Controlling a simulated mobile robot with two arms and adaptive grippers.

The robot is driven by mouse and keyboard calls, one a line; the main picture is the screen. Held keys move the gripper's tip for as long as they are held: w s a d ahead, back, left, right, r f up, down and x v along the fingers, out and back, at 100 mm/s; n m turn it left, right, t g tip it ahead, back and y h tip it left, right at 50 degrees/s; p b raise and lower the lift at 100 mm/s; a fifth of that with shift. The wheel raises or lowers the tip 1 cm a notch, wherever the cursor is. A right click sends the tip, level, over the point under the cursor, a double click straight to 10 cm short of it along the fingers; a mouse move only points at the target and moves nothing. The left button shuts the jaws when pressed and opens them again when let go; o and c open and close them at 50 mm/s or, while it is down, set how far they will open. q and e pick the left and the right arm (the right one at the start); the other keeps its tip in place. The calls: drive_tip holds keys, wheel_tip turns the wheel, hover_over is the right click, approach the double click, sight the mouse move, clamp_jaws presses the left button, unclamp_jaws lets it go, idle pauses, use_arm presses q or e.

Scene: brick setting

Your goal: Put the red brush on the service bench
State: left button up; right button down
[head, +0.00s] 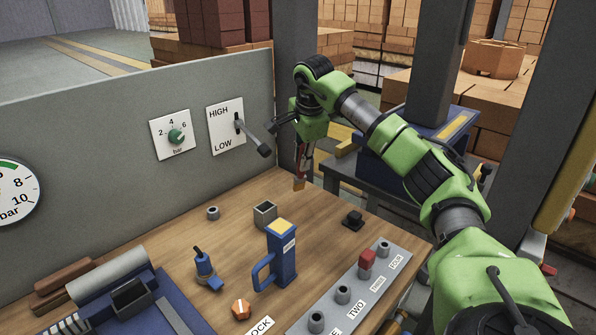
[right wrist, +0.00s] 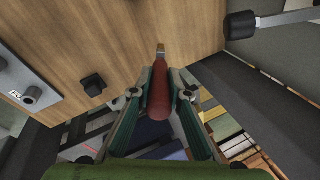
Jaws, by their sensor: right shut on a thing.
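The red brush (right wrist: 158,92) is between the fingers of my right gripper (right wrist: 157,88), with its tan tip pointing away from the gripper. In the head view the right gripper (head: 303,148) points down near the back right edge of the wooden bench top (head: 205,235). The brush (head: 299,182) hangs from it, tip down, and looks clear of the wood. A second, dark bench (head: 345,182) with a blue case on it stands behind, at the right. No label shows which is the service bench. My left gripper is not in view.
A lever (head: 252,138) sticks out from the grey panel (head: 75,115), left of the right gripper. On the wood stand a blue handled block (head: 283,252), a small square cup (head: 265,214), a black knob (head: 353,219) and a strip with sockets (head: 330,312). A dark post (head: 297,60) rises behind.

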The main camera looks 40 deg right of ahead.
sight(297, 180)
drive_tip(key=shift+w+a+f, duration=0.2)
drive_tip(key=shift+w+f, duration=0.05)
drive_tip(key=shift+f, duration=0.1)
drive_tip(key=f, duration=0.3)
drive_tip(key=shift+w+a+f, duration=0.1)
drive_tip(key=shift+w+f, duration=0.1)
drive_tip(key=shift+f, duration=0.15)
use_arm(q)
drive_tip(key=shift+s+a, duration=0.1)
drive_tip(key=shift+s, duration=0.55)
use_arm(e)
drive_tip(key=c, duration=1.9)
unclamp_jaws()
drive_tip(key=shift+f, duration=0.1)
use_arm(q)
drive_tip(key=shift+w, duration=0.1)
